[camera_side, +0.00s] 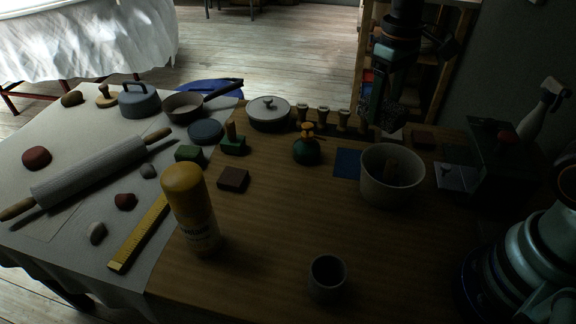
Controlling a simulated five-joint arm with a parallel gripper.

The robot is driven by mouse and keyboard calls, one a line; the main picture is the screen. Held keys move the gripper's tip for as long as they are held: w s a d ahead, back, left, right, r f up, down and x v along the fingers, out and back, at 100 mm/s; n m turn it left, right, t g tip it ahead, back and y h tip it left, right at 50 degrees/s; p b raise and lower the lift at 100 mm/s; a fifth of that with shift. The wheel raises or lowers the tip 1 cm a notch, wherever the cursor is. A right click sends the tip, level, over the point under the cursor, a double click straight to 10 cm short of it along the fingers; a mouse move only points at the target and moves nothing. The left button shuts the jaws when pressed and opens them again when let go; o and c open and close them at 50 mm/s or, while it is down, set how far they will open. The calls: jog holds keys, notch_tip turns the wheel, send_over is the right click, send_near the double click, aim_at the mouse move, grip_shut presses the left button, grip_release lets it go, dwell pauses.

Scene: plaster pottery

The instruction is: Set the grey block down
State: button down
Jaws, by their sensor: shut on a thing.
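My gripper (376,112) hangs down at the back right of the wooden table, behind the white bowl. It is shut on the grey block, which is dark and hard to make out between the fingers. The light is too dim to tell whether the block touches the table.
A white bowl (391,188) stands in front of my gripper, with a blue square (347,163) left of it. A row of wooden-handled stamps (323,116) stands left of the gripper. A green box (500,160) is at right. The front middle holds a small cup (327,279) and a yellow bottle (190,212).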

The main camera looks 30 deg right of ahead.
jog(key=w+a+r+n, duration=0.1)
jog(key=w+a+n, duration=0.1)
jog(key=a+n, duration=0.35)
jog(key=w+a+r+n, duration=0.1)
jog(key=w+a+n, duration=0.15)
jog(key=a, duration=0.55)
send_over(307, 195)
notch_tip(307, 195, down, 16)
jog(key=shift+r, duration=0.25)
jog(key=shift+f, duration=2.2)
jog(key=shift+f, duration=0.15)
jog(key=shift+c, duration=0.6)
grip_release()
